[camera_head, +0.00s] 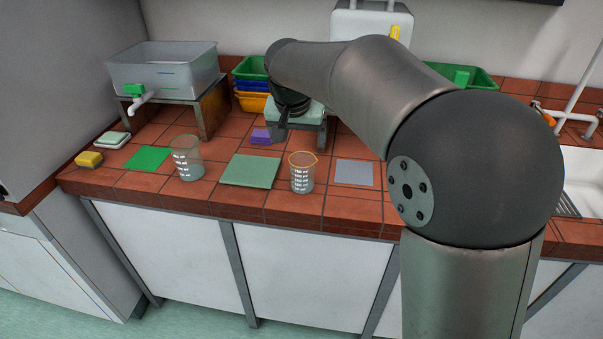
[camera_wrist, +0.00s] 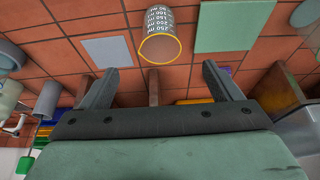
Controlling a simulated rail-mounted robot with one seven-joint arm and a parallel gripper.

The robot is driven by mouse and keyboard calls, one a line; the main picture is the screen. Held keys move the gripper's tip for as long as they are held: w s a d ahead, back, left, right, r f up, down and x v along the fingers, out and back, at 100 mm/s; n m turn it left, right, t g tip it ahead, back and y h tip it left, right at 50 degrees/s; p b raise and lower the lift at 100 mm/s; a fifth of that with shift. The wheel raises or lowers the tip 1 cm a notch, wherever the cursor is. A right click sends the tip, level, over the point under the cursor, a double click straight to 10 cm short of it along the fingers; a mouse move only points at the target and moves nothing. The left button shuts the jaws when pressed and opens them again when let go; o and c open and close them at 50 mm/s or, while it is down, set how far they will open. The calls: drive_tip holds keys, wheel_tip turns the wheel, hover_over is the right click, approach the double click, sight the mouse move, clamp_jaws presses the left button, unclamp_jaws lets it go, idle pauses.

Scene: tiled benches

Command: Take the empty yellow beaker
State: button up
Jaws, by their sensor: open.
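The yellow beaker (camera_head: 302,174) is clear, with a yellow rim and white markings. It stands upright near the front of the bench, between a green mat and a grey mat. It looks empty. In the wrist view the yellow beaker (camera_wrist: 158,38) is at the top centre, rim nearest me. My gripper (camera_wrist: 160,72) is open, its two fingers spread wide, with nothing held between them. The beaker lies beyond the fingertips, apart from them. In the head view my gripper is over the back of the bench, behind the beaker, and its fingers are hard to make out.
A second clear beaker (camera_head: 187,160) stands to the left, beyond the green mat (camera_head: 250,171). The grey mat (camera_head: 354,173) lies right of the yellow beaker. A tank on a stand (camera_head: 203,115), stacked trays (camera_head: 250,100) and a purple block (camera_head: 261,136) are behind. A sink is at right.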

sight(302, 168)
drive_tip(key=p+x, duration=0.2)
drive_tip(key=x, duration=1.2)
drive_tip(key=shift+f, duration=0.15)
drive_tip(key=c, duration=1.1)
